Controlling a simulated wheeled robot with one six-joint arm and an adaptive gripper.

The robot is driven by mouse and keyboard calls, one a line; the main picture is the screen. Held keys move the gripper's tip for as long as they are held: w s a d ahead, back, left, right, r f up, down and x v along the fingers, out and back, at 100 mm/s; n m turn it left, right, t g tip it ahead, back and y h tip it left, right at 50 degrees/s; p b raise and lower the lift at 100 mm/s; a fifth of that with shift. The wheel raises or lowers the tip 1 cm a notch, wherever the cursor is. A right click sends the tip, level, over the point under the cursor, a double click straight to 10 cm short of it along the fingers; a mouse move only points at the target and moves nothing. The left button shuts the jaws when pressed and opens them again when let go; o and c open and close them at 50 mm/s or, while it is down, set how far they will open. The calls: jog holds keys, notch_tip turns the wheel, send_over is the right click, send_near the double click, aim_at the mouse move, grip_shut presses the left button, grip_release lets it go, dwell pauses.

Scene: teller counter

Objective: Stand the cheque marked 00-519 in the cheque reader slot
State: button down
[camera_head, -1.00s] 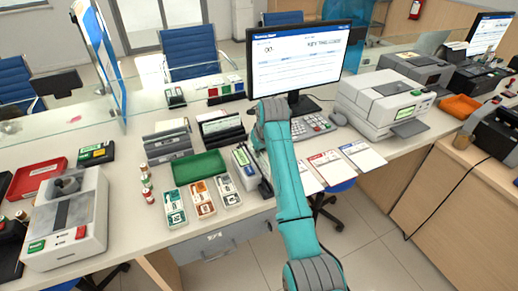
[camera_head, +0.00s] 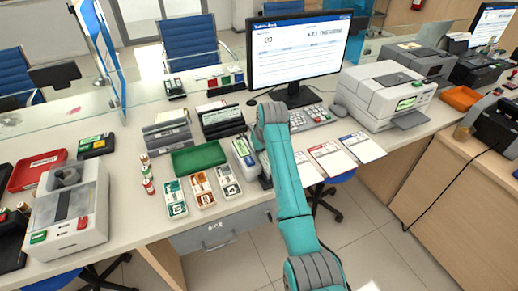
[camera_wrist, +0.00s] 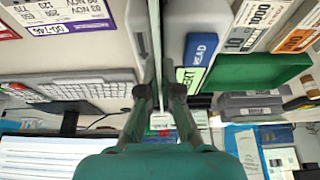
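The cheque reader (camera_head: 244,155) is a light grey box on the counter, partly hidden by my arm. The number 00-519 is not readable anywhere. In the head view the fingertips are hidden behind my arm.
Slips (camera_head: 330,158) lie right of my arm, near a keypad (camera_head: 310,117) and monitor (camera_head: 298,55). A green tray (camera_head: 198,158) and several banknote bundles (camera_head: 201,190) stand left of the reader. A white printer (camera_head: 385,95) is at right. The counter's front edge is close.

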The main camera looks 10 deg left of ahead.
jog(key=shift+f, duration=0.15)
jog(key=c, duration=1.2)
grip_release()
jog(key=shift+c, duration=0.2)
jog(key=shift+r, duration=3.5)
